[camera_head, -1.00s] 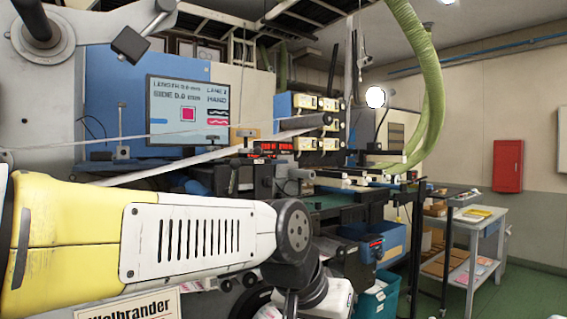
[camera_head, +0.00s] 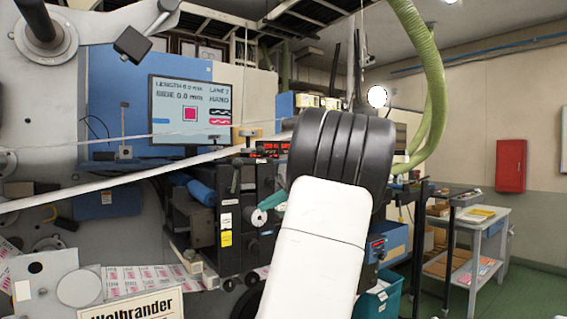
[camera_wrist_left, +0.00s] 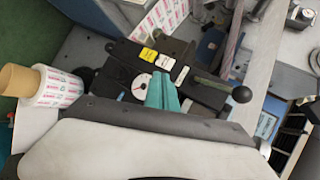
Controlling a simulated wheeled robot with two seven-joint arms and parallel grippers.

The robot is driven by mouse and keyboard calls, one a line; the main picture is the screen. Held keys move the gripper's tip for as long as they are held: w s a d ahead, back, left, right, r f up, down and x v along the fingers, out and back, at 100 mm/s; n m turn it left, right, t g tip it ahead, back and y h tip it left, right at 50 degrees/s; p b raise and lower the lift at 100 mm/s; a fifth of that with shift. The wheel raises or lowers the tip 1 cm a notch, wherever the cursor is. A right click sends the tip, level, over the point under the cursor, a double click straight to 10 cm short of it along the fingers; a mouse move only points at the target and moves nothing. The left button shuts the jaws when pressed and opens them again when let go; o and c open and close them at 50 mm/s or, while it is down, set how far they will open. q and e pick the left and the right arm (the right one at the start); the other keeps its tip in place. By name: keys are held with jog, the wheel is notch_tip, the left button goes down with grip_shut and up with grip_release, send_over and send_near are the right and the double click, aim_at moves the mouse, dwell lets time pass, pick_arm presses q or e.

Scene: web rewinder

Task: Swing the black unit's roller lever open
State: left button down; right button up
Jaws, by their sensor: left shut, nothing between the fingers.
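The black unit (camera_head: 233,205) stands left of centre in the head view, with yellow and white labels and a white round dial on its front. In the left wrist view the black unit (camera_wrist_left: 122,70) lies just beyond my fingers. A lever with a black ball knob (camera_wrist_left: 242,94) sticks out to the right of the fingers there. My left gripper (camera_head: 268,203) has teal fingers, shut and empty, close to the unit's front; they also show in the left wrist view (camera_wrist_left: 161,80). I cannot tell whether they touch it. My forearm hides the unit's right side. My right gripper is out of view.
A label roll (camera_wrist_left: 55,88) sits left of the unit in the wrist view. A white web (camera_head: 120,180) runs across the left. A display screen (camera_head: 190,108) stands behind. A teal bin (camera_head: 378,300) and a cart (camera_head: 480,228) stand to the right, with open floor beyond.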

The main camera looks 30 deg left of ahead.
pick_arm(q)
jog(key=d+r+n+y, duration=0.1)
jog(key=d+r+y, duration=0.1)
jog(key=r, duration=0.4)
jog(key=w+d+r+g+y, duration=0.1)
jog(key=d+r+y, duration=0.1)
jog(key=r, duration=0.4)
jog(key=shift+w+d+r+n+y, duration=0.2)
jog(key=shift+d+r+n+y, duration=0.2)
jog(key=shift+d, duration=0.35)
send_near(235, 178)
jog(key=a+r, duration=0.2)
jog(key=w+a+r, duration=0.1)
jog(key=a, duration=0.1)
jog(key=shift+a+r, duration=0.2)
jog(key=shift+r, duration=0.2)
jog(key=shift+s, duration=0.1)
